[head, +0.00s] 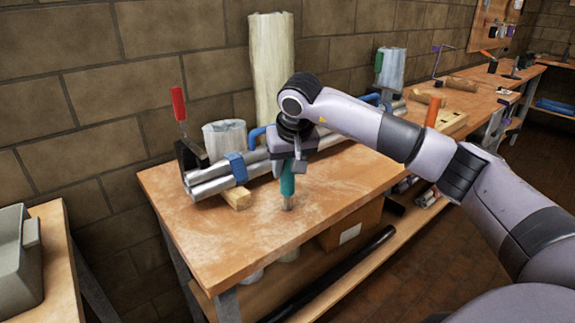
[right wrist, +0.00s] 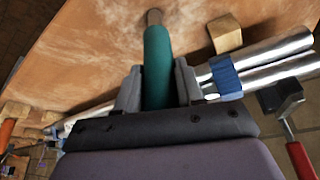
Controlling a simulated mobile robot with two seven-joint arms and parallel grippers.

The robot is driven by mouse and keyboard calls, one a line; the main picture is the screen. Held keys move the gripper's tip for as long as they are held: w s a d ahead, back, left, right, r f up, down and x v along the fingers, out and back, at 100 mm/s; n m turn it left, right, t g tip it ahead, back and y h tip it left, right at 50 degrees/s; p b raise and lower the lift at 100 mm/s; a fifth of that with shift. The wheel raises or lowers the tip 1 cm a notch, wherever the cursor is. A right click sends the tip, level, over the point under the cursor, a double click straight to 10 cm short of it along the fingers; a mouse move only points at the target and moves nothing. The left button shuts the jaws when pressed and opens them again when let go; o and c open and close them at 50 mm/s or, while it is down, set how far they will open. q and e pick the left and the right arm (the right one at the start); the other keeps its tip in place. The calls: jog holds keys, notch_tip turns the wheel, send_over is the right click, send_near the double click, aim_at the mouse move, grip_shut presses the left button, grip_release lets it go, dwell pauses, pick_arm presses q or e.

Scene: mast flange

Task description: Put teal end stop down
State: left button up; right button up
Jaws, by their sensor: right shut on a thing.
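The teal end stop (head: 287,178) is a slim teal cylinder with a brownish tip, upright under my right gripper (head: 287,163). My right gripper is shut on its upper part, and the tip points down at the wooden bench top. The tip is at or very near the bench surface; I cannot tell whether it touches. In the right wrist view, the teal end stop (right wrist: 157,65) sits between the two grey fingers of the right gripper (right wrist: 157,88). My left gripper is not in view.
Silver pipes (head: 212,185) with a blue clamp (head: 237,167) lie along the bench (head: 245,240) behind the gripper, on a wooden block (head: 236,199). A red-handled clamp (head: 179,105) stands at the left. The bench front is clear. A black tube (head: 340,275) lies on the lower shelf.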

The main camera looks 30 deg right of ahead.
jog(key=o, duration=1.1)
jog(key=shift+f, duration=0.1)
jog(key=v, duration=1.2)
